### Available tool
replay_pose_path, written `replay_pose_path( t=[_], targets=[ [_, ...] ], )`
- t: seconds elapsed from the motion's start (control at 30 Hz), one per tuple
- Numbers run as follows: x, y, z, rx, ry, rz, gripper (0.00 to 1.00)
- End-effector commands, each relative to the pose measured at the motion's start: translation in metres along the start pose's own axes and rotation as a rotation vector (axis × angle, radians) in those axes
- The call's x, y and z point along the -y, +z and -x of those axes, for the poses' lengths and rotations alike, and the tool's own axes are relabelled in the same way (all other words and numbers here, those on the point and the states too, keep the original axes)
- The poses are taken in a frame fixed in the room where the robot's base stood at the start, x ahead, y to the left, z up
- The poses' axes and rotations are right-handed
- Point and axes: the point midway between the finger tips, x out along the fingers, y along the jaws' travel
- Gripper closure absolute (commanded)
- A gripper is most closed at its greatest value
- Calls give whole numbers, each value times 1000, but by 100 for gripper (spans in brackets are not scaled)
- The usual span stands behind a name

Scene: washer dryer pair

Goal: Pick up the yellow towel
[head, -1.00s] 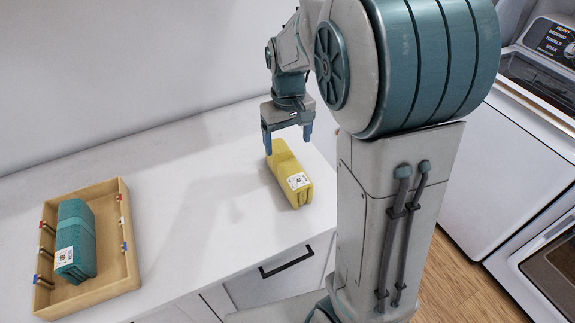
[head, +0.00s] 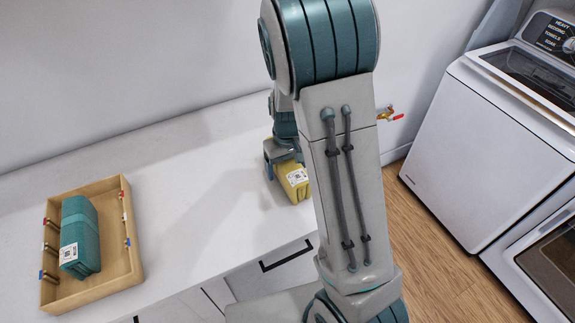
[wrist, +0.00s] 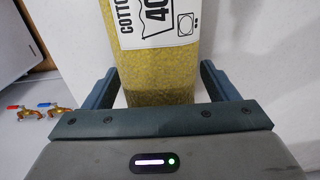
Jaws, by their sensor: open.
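The folded yellow towel (head: 291,181) lies on the white counter in the head view, with a white label on its near end. My arm hides part of it. In the wrist view the yellow towel (wrist: 150,65) stands between the two fingers, its printed label at the top. My gripper (head: 283,168) is at the towel from above. In the wrist view my gripper (wrist: 160,85) is open, with a finger on each side of the towel and a small gap showing on both sides.
A wooden tray (head: 121,262) with a folded teal towel (head: 80,232) in it sits at the left of the counter (head: 190,190). A white washer (head: 480,150) stands at the right. A brass tap with a red handle (head: 388,115) is on the back wall.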

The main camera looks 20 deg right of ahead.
Motion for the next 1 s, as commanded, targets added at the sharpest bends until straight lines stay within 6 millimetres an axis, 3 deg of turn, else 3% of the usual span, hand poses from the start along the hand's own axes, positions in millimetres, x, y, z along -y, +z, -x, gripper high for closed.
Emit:
replay_pose_path(
  t=[0.23,0.27,0.43,0.47,0.8,1.0],
  targets=[
    [0,0,-2,0,0,0,20],
    [0,0,-2,0,0,0,26],
    [0,0,-2,0,0,0,73],
    [0,0,-2,0,0,0,77],
    [0,0,1,-2,0,0,77],
    [0,-1,16,-5,-1,-1,77]
  ],
)
